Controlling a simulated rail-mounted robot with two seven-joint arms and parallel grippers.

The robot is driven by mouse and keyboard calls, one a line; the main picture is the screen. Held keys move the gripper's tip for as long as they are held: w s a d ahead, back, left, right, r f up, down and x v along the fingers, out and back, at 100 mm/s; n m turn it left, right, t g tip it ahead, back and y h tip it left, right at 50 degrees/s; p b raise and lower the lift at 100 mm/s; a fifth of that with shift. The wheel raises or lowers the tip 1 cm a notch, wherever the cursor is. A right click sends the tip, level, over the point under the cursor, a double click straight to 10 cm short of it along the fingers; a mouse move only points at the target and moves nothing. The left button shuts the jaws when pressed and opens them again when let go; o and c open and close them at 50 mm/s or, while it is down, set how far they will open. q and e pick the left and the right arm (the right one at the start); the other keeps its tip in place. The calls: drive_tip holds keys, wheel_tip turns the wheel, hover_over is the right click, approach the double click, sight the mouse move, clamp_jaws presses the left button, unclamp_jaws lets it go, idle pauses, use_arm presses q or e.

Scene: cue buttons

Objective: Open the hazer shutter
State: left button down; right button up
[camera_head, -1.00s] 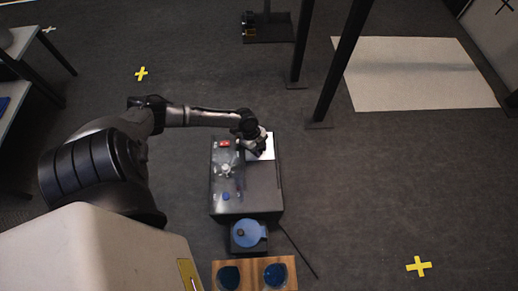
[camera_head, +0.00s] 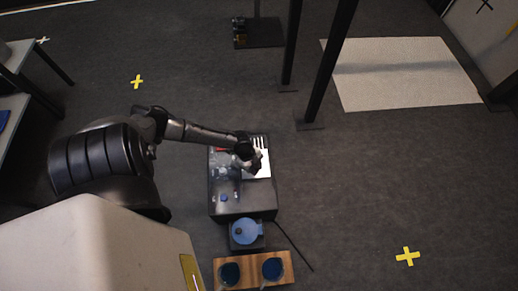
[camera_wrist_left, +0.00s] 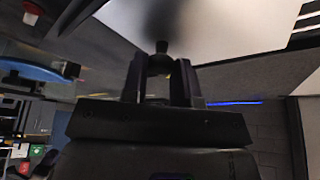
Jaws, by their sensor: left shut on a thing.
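The hazer is a dark box (camera_head: 245,203) on the floor in the head view. A white plate (camera_head: 264,171), apparently the shutter, lies on its top right, with a white slotted strip (camera_head: 261,143) at its far end. My left gripper (camera_head: 254,167) is over the plate. In the left wrist view my left gripper (camera_wrist_left: 162,70) is shut on a dark knob (camera_wrist_left: 162,47), which stands out from the pale plate (camera_wrist_left: 230,28). The join of knob and plate is blurred. My right gripper is in neither view.
A red switch (camera_head: 217,150) and a blue button (camera_head: 224,198) sit on the hazer's left side. A blue round container (camera_head: 246,232) and a wooden board (camera_head: 252,270) with two dark blue cups stand in front.

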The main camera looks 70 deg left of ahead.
use_arm(q)
drive_tip(key=d, duration=0.1)
drive_tip(key=s+d+p, duration=0.1)
drive_tip(key=d, duration=0.1)
drive_tip(key=shift+d+r, duration=0.1)
drive_tip(key=shift+r, duration=0.1)
drive_tip(key=shift+s+d+f, duration=0.15)
drive_tip(key=shift+d, duration=0.25)
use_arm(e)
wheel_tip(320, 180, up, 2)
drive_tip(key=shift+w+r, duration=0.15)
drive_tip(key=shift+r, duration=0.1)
use_arm(q)
drive_tip(key=c, duration=0.9)
unclamp_jaws()
drive_tip(key=p+v, duration=0.7)
drive_tip(key=v, duration=0.6)
drive_tip(key=shift+a+r, duration=0.2)
drive_tip(key=shift+r, duration=0.15)
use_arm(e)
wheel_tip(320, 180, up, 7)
use_arm(q)
drive_tip(key=shift+s, duration=0.1)
